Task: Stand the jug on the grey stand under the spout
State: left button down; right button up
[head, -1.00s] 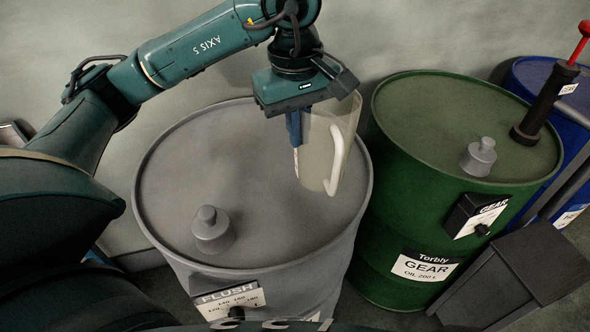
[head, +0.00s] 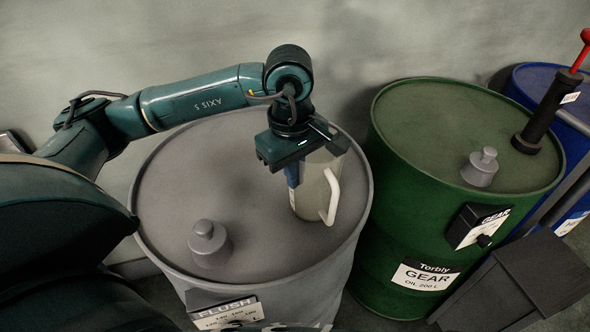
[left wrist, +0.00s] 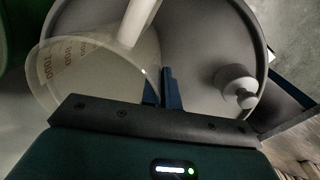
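The jug (head: 314,195) is translucent with a white handle (head: 332,196). It is upright over the right part of the grey FLUSH drum's lid; I cannot tell whether its base touches the lid. My left gripper (head: 293,178) is above it, with its blue fingers closed at the jug's wall near the rim. In the left wrist view the jug (left wrist: 85,75) shows printed volume marks, and the fingers (left wrist: 162,92) pinch its edge. A dark grey boxy stand (head: 535,285) is at lower right. I cannot clearly make out a spout. My right gripper is out of view.
The grey drum (head: 190,160) has a capped bung (head: 208,240) on its lid. The green GEAR drum (head: 420,240) stands close on its right, with a black hand pump (head: 545,115) and a labelled box (head: 478,226). A blue drum (head: 525,75) is at far right.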

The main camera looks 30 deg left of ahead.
pick_arm(q)
jog(key=shift+f, duration=0.15)
jog(key=c, duration=1.7)
grip_release()
